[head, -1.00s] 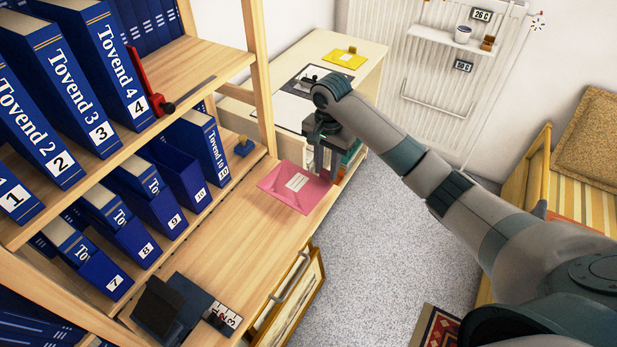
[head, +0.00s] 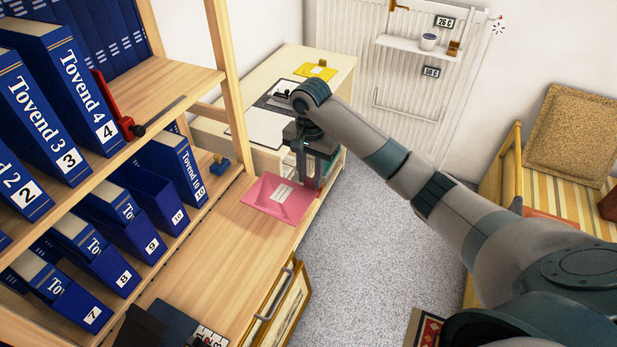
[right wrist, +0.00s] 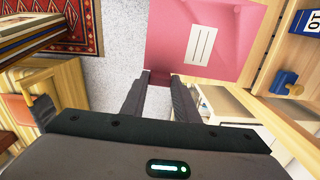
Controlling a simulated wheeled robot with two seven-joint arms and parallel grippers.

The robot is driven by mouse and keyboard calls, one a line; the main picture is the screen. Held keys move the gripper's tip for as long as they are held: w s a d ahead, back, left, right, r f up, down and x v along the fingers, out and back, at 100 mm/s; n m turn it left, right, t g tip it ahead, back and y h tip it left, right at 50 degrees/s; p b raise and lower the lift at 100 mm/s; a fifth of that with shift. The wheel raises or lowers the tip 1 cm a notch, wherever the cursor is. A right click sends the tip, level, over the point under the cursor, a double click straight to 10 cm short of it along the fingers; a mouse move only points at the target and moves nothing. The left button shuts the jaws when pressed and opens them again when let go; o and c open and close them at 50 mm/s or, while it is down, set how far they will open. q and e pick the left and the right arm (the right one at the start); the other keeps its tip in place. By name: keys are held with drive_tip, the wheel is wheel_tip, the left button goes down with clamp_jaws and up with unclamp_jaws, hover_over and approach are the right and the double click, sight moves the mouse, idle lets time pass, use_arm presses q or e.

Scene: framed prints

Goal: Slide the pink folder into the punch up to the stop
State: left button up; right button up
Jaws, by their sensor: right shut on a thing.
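The pink folder (head: 258,193), with a white lined label, lies flat over the wooden shelf board near its front right edge. My right gripper (head: 305,182) reaches down at the folder's right edge and is shut on it. In the right wrist view the two fingertips (right wrist: 160,79) meet the folder's near edge, and most of the folder (right wrist: 167,35) extends beyond them. Whether the folder touches the board is unclear. A dark device (head: 165,325) at the bottom left, cut off by the frame, may be the punch; I cannot tell. My left gripper is not in view.
Blue numbered binders (head: 170,175) line the back of the board. A blue stamp (head: 219,165) stands behind the folder. A numbered block (head: 208,337) lies beside the dark device. The board (head: 215,250) between folder and device is clear. A cream desk (head: 335,78) stands beyond.

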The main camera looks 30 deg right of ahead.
drive_tip(key=a+r+n, duration=0.1)
drive_tip(key=r, duration=0.1)
drive_tip(key=a+r+n, duration=0.1)
drive_tip(key=a+r, duration=0.1)
drive_tip(key=shift+s+r, duration=0.1)
drive_tip(key=s+a+r+n, duration=0.3)
drive_tip(key=s+n, duration=0.1)
drive_tip(key=s, duration=0.4)
drive_tip(key=s+a+r+n, duration=0.3)
drive_tip(key=s+n, duration=0.2)
drive_tip(key=s, duration=0.3)
drive_tip(key=shift+s+r+b, duration=0.15)
drive_tip(key=shift+s+b, duration=0.25)
drive_tip(key=shift+a, duration=0.15)
